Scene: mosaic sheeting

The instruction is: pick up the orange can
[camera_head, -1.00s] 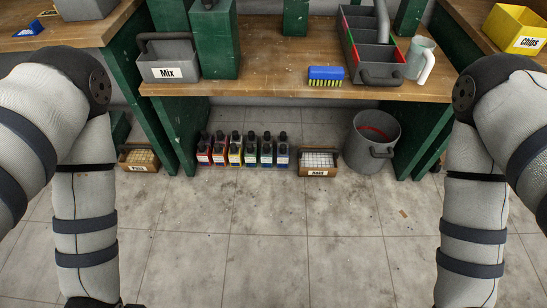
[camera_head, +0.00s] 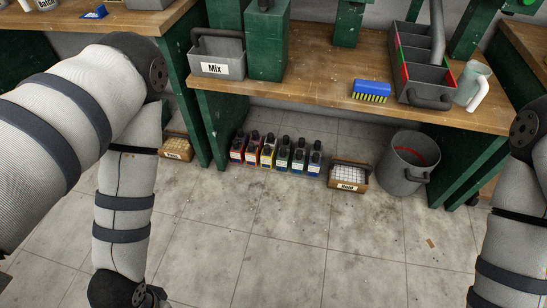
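No orange can shows in the head view. My two arms come in from the left and right edges, with the forearms hanging down. Neither gripper is in view; both lie below or beyond the picture's edge.
A wooden bench (camera_head: 300,62) carries a grey "Mix" bin (camera_head: 218,58), a blue brush (camera_head: 371,90), a divided grey caddy (camera_head: 430,102) and a pale jug (camera_head: 474,85). Under it stand several bottles (camera_head: 268,151), a tile box (camera_head: 348,178) and a grey bucket (camera_head: 402,168). The floor (camera_head: 290,240) in front is clear.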

